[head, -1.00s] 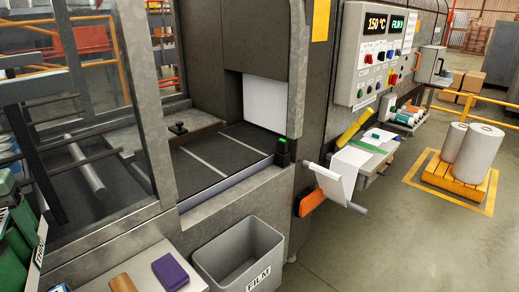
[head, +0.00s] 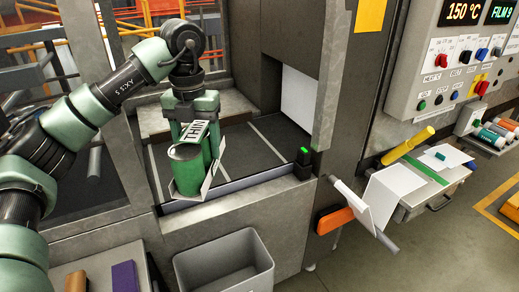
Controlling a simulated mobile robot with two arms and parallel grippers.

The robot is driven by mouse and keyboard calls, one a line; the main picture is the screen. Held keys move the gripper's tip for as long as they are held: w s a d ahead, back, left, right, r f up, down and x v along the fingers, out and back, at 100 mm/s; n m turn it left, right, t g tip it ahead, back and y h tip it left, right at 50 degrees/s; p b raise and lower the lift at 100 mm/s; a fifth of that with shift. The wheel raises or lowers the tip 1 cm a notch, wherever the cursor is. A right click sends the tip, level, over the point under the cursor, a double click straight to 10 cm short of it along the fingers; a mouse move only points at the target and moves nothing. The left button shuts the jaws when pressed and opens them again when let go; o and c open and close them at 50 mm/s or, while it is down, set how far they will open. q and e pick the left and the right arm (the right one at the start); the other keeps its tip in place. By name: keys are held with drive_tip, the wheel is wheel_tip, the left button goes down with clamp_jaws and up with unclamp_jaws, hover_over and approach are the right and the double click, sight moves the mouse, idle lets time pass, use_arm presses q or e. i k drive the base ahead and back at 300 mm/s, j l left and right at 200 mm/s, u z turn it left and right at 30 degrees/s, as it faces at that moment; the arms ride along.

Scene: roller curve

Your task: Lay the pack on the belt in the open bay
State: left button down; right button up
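The pack (head: 187,166) has green cylinders, a pale tray-like edge and a white label with dark letters. It hangs tilted under my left gripper (head: 197,128), at the front edge of the open bay. My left gripper comes down from above and appears shut on the pack; its fingertips are partly hidden. The dark belt (head: 262,153) with pale cross lines lies behind and to the right of the pack. I cannot tell whether the pack touches the belt or the sill. My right gripper is not in view.
A grey bin (head: 225,265) stands below the bay. A small post with a green light (head: 304,158) is at the bay's right corner, beside a thick frame upright (head: 325,75). A purple block (head: 124,277) lies at the lower left. The belt's right part is clear.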

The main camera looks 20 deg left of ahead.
sight(225, 155)
drive_tip(key=i+z, duration=0.15)
drive_tip(key=i, duration=0.4)
drive_tip(key=i+u, duration=0.3)
drive_tip(key=i, duration=0.25)
drive_tip(key=i+u, duration=0.35)
drive_tip(key=i, duration=0.2)
